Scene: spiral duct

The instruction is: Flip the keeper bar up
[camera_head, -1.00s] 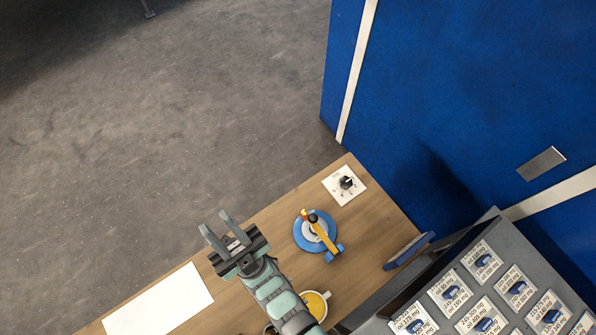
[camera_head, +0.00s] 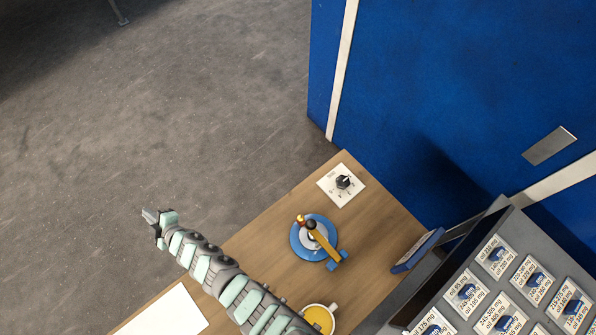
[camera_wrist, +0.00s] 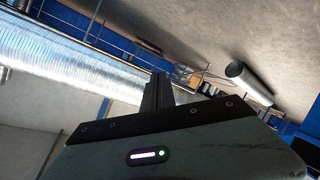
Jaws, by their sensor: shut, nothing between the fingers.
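A yellow-orange bar (camera_head: 325,243) lies across a round blue device (camera_head: 298,238) on the wooden table; it looks like the keeper bar. A dark round knob sits near its upper left end, and a small blue piece is at its lower right end. My gripper (camera_head: 150,216) is shut and empty, well to the left of the device and out past the table edge, over the grey floor. Its fingers (camera_wrist: 157,92) also show close together in the wrist view. The bar and device cannot be made out in the wrist view.
A white plate with a black knob (camera_head: 343,182) lies near the table's far corner. A cup with yellow contents (camera_head: 318,319) and a white sheet (camera_head: 165,315) are nearer. A grey rack of labelled blue items (camera_head: 505,222) stands at right, by a blue wall (camera_head: 450,80).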

